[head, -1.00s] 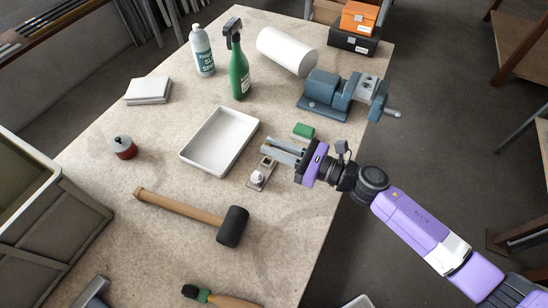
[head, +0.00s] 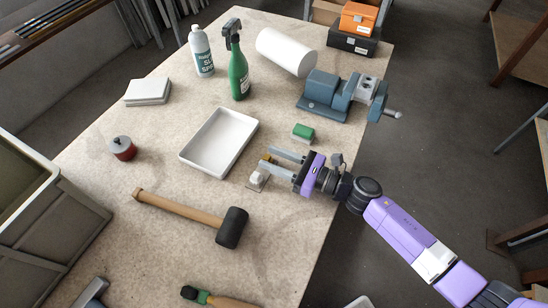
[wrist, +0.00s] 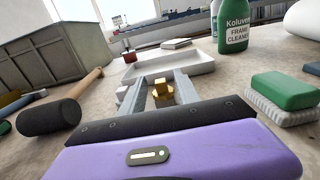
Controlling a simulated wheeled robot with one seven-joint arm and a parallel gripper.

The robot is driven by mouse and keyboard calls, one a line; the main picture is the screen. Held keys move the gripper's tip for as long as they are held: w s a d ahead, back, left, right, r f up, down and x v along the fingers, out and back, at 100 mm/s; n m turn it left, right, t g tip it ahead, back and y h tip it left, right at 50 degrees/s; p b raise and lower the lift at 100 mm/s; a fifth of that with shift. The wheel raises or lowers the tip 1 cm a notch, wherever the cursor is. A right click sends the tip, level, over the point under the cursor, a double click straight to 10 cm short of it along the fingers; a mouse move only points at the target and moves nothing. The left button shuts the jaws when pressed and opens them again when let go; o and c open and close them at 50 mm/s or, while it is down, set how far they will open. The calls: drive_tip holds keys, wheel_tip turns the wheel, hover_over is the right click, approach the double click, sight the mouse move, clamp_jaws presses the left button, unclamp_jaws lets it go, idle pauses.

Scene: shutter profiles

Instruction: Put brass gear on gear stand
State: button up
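A small brass gear (head: 266,158) shows at the fingertips of my gripper (head: 268,157). In the wrist view the brass gear (wrist: 162,91) sits between the two grey fingers (wrist: 158,95), which stand apart with space beside it. My gripper is open around it. A small light plate with a white knob (head: 257,180), which looks like the gear stand, lies on the table just below the fingertips in the head view. The lower finger covers part of it. I cannot tell how the gear rests on the stand.
A white tray (head: 219,142) lies left of my gripper, a green-topped block (head: 303,132) above it. A mallet (head: 200,214) lies below left. A blue-grey vise (head: 340,95), a green bottle (head: 239,65) and a white roll (head: 286,52) stand farther back.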

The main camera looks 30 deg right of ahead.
drive_tip(key=shift+r, duration=0.1)
drive_tip(key=shift+s+d, duration=0.25)
drive_tip(key=shift+d, duration=0.05)
drive_tip(key=b+v, duration=0.3)
drive_tip(key=v, duration=0.7)
drive_tip(key=shift+s+d, duration=0.15)
drive_tip(key=shift+s, duration=0.15)
drive_tip(key=shift+s+d, duration=0.15)
drive_tip(key=shift+s, duration=0.1)
